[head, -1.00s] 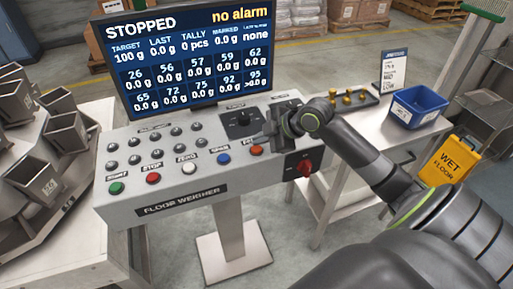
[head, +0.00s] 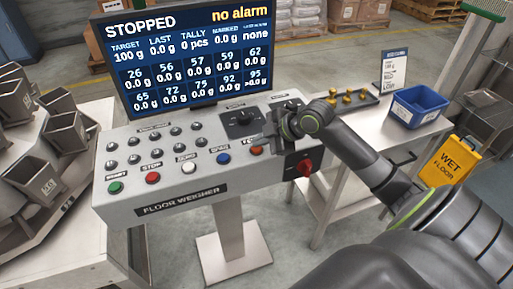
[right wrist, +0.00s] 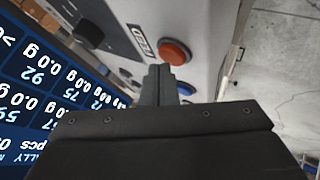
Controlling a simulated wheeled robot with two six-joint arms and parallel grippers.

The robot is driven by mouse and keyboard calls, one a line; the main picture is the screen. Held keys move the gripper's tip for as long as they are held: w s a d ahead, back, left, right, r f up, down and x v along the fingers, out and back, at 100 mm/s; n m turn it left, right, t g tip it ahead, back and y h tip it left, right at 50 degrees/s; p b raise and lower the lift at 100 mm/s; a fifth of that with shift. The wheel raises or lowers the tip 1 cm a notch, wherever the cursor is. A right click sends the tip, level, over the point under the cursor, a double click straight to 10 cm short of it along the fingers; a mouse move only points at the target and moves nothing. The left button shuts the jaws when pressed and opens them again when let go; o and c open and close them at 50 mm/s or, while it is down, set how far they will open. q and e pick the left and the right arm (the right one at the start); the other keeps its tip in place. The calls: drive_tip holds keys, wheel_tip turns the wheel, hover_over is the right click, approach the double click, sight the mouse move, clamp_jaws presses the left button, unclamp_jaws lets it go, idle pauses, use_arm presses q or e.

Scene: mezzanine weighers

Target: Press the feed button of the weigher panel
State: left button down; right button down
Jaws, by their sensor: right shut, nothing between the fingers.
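The weigher panel (head: 118,207) is a grey sloped console with rows of buttons. Its orange-red feed button (head: 256,150) is at the right of the front row, with its label partly hidden by my gripper in the head view. In the right wrist view, the feed button (right wrist: 174,52) shows beside its FEED label. My right gripper (head: 268,142) is shut and empty, just above and beside the button. In the right wrist view its fingertips (right wrist: 160,70) appear close to the button's edge; I cannot tell if they touch. My left gripper is out of view.
A screen (head: 190,55) behind the panel reads STOPPED and no alarm. A blue button (head: 223,158) is left of the feed button, and a red rotary switch (head: 305,168) is to its right. A side table holds a blue bin (head: 418,107).

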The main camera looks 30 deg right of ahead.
sight(261, 149)
drive_tip(key=shift+f+b, duration=0.3)
drive_tip(key=shift+f, duration=0.15)
idle(0.5)
idle(0.3)
drive_tip(key=shift+r+p, duration=0.8)
drive_tip(key=shift+r, duration=0.1)
drive_tip(key=shift+r, duration=0.1)
wheel_tip(261, 149, up, 5)
drive_tip(key=p, duration=0.4)
drive_tip(key=shift+f, duration=0.2)
idle(0.3)
